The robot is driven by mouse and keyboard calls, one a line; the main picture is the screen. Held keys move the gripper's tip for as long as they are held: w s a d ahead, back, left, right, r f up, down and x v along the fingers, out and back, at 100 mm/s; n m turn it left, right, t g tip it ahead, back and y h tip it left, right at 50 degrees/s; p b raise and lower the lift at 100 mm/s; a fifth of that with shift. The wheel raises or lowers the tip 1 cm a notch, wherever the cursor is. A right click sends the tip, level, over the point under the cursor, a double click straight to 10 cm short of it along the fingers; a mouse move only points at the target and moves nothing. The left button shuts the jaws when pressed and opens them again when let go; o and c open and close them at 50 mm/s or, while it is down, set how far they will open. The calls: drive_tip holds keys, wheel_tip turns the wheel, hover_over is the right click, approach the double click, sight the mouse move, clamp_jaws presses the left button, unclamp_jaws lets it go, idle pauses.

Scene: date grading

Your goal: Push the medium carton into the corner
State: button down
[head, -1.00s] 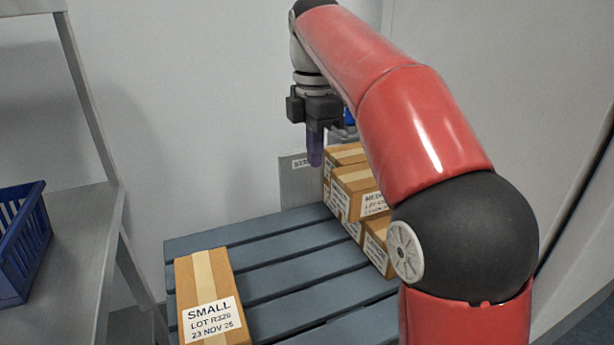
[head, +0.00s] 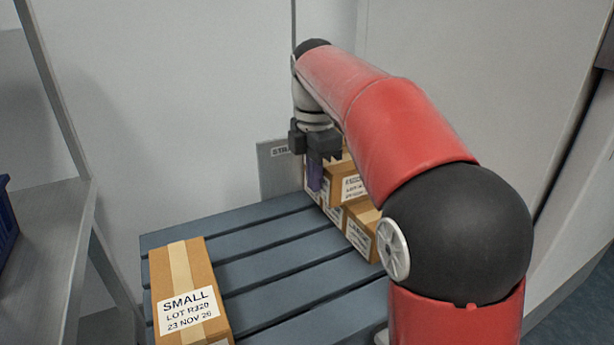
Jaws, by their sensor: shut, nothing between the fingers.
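My gripper (head: 315,186) points down at the left side of this group, fingers shut and empty. Its fingertips overlap the cartons' left edge in the picture; I cannot tell whether they touch. The corner behind the group is mostly covered by my arm.
A carton marked SMALL (head: 182,275) lies alone at the pallet's near left. A grey panel with partly hidden lettering (head: 276,178) stands at the far edge. A metal shelf (head: 62,235) holds a blue crate (head: 7,222) at left. The middle slats are clear.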

sight(330, 171)
drive_tip(key=d+p, duration=0.1)
drive_tip(key=w+d+p, duration=0.1)
drive_tip(key=d, duration=0.1)
drive_tip(key=shift+w+r, duration=0.15)
drive_tip(key=shift+r, duration=0.05)
drive_tip(key=shift+w+d+f, duration=0.1)
drive_tip(key=shift+d+f, duration=0.05)
drive_tip(key=shift+d, duration=0.05)
drive_tip(key=shift+a, duration=0.15)
